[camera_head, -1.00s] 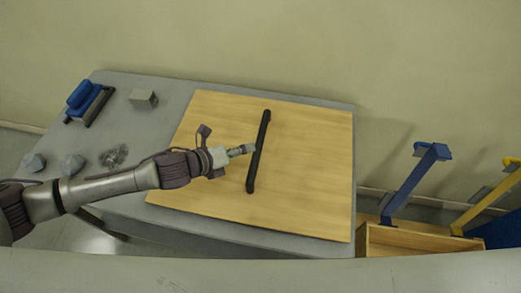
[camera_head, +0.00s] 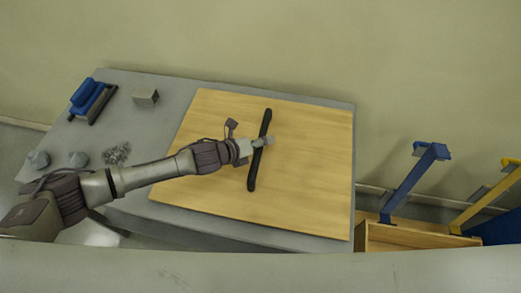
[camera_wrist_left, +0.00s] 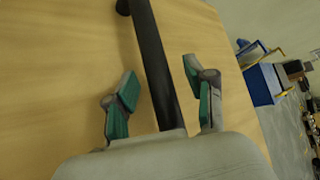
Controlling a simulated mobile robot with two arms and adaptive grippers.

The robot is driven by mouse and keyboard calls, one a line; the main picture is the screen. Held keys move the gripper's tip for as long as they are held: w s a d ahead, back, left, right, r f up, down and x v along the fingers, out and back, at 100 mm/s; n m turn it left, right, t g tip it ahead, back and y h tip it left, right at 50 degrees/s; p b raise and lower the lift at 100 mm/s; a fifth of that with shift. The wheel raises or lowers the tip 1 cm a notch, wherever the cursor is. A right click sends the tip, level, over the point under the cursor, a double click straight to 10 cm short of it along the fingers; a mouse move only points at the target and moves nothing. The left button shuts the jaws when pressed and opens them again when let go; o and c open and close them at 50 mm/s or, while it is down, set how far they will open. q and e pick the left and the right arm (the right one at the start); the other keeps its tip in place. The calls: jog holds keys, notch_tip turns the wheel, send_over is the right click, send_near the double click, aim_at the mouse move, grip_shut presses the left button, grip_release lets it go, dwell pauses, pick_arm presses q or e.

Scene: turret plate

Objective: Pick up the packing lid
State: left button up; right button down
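The packing lid (camera_head: 310,175) appears as a flat, light wooden board lying on the grey table. A long black bar handle (camera_head: 253,176) runs across its middle. My left gripper (camera_head: 265,141) is over the handle at about mid-length. In the left wrist view the handle (camera_wrist_left: 152,55) runs between the two green-padded fingers (camera_wrist_left: 162,84). The fingers are spread, with a visible gap on each side of the bar. Whether the fingertips reach down beside the bar or stay above it is hard to tell. My right gripper is not in view.
On the table (camera_head: 185,88), left of the lid, are a blue-topped tool (camera_head: 88,97), a grey block (camera_head: 145,97), two small grey pieces and a loose metal pile (camera_head: 117,153). A wooden crate (camera_head: 410,239) with blue and yellow brackets stands at the right. A wall is behind.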

pick_arm(q)
grip_shut()
jog(key=shift+w+d+r, duration=0.15)
jog(key=shift+w+r, duration=0.05)
jog(key=shift+r, duration=0.1)
